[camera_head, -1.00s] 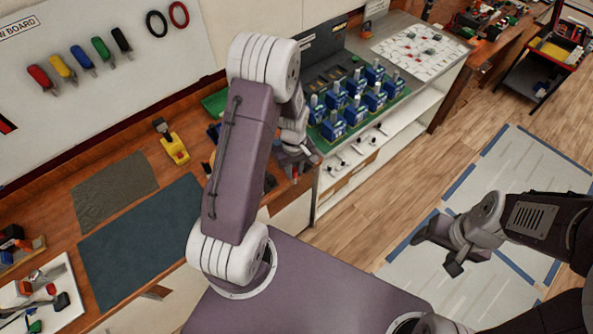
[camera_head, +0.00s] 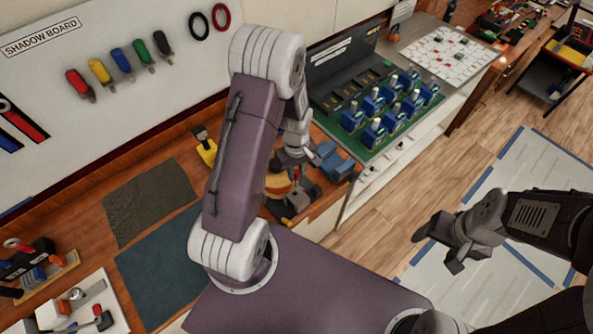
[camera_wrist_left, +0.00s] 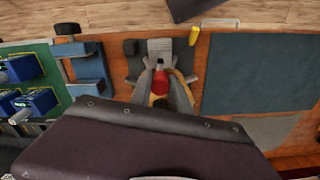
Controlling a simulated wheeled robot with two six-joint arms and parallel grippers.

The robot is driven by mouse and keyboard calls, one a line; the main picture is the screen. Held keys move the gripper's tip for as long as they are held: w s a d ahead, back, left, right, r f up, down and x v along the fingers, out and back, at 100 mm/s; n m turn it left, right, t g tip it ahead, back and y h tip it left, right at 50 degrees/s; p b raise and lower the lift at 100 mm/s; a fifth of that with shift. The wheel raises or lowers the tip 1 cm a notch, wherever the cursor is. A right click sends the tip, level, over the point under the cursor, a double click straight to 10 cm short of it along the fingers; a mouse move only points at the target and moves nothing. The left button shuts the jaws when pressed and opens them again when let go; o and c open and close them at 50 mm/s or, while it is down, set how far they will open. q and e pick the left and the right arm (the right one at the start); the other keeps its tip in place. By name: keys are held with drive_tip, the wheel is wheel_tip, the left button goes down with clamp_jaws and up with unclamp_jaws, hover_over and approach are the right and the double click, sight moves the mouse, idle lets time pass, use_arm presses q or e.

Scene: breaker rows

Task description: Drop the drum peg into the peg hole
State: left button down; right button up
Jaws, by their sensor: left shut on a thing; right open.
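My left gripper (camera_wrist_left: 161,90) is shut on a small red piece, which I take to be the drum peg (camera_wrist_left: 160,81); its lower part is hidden. In the left wrist view an orange-yellow round thing shows around and below the fingers, and a grey fixture (camera_wrist_left: 160,48) lies just beyond the fingertips. I cannot make out the peg hole or whether the peg touches anything. In the head view my left gripper (camera_head: 299,168) is over the right end of the wooden bench, partly hidden by my arm. My right gripper (camera_head: 438,252) is open and empty, over the floor.
A blue vise (camera_head: 332,160) stands right of the left gripper, beside a green board (camera_head: 375,148) with several blue breakers. A yellow tool (camera_head: 204,147) lies to the left. The dark blue mat (camera_head: 158,262) and grey mat (camera_head: 150,202) are bare.

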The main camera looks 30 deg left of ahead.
sight(296, 180)
use_arm(q)
drive_tip(key=f+b, duration=0.2)
drive_tip(key=f, duration=0.1)
drive_tip(key=f+b, duration=0.1)
drive_tip(key=f, duration=0.1)
drive_tip(key=shift+w+a+f+b, duration=0.1)
drive_tip(key=shift+w+a+b, duration=0.15)
drive_tip(key=shift+a+b, duration=0.05)
drive_tip(key=shift+d+f, duration=0.1)
drive_tip(key=shift+f, duration=0.25)
drive_tip(key=shift+s+a, duration=0.1)
drive_tip(key=shift+a, duration=0.25)
use_arm(e)
drive_tip(key=f, duration=0.3)
drive_tip(key=a+f, duration=0.1)
drive_tip(key=shift+w+f, duration=0.15)
drive_tip(key=shift+w, duration=0.1)
use_arm(q)
drive_tip(key=shift+d, duration=0.15)
use_arm(e)
drive_tip(key=shift+d, duration=0.15)
use_arm(q)
drive_tip(key=shift+s, duration=0.1)
